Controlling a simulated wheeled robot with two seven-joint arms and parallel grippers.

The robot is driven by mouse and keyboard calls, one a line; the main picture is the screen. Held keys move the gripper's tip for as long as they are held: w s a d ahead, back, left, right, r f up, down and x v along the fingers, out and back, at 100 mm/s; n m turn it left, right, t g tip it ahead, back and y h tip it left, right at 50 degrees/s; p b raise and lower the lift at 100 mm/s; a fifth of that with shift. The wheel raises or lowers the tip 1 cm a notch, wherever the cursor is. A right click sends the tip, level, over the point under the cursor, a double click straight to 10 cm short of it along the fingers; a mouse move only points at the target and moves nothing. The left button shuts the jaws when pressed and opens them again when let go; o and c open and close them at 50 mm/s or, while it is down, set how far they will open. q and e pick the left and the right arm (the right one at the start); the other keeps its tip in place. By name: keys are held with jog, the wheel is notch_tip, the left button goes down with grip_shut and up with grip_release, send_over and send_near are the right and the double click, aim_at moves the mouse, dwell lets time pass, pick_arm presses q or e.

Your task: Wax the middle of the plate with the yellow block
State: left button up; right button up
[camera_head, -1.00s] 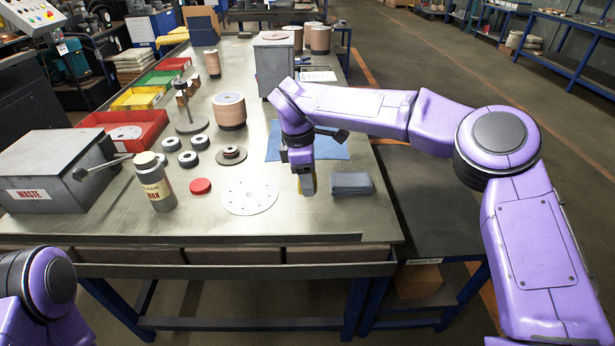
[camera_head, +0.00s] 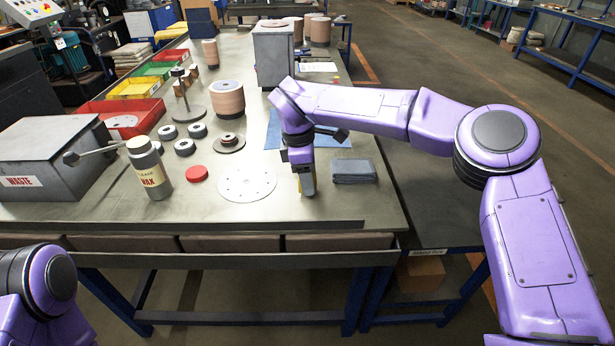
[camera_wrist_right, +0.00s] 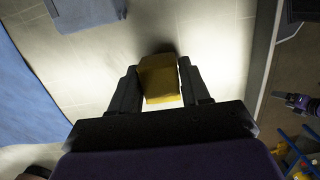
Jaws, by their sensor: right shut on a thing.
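The plate (camera_head: 247,184), a thin pale disc with small holes, lies flat near the front of the bench. My right gripper (camera_head: 307,190) is just right of the plate, apart from it in the picture. It is shut on the yellow block, which shows between the fingers (camera_wrist_right: 160,104) in the right wrist view as a yellow block (camera_wrist_right: 160,78). Only a thin strip of yellow shows in the head view. I cannot tell whether the block touches the bench. My left gripper is out of view; only part of my left arm shows at the lower left.
A folded grey-blue cloth (camera_head: 354,172) lies right of the gripper, a blue mat (camera_head: 335,146) behind it. Left of the plate are a red lid (camera_head: 197,173), a wax bottle (camera_head: 150,170) and a grey waste box (camera_head: 50,160). A spool-like part (camera_head: 228,143) stands behind the plate.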

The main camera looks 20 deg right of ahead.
jog(key=shift+f+b, duration=0.5)
jog(key=shift+f, duration=0.05)
jog(key=o, duration=0.6)
jog(key=shift+r, duration=0.15)
jog(key=shift+r+p, duration=0.3)
jog(key=shift+r, duration=0.2)
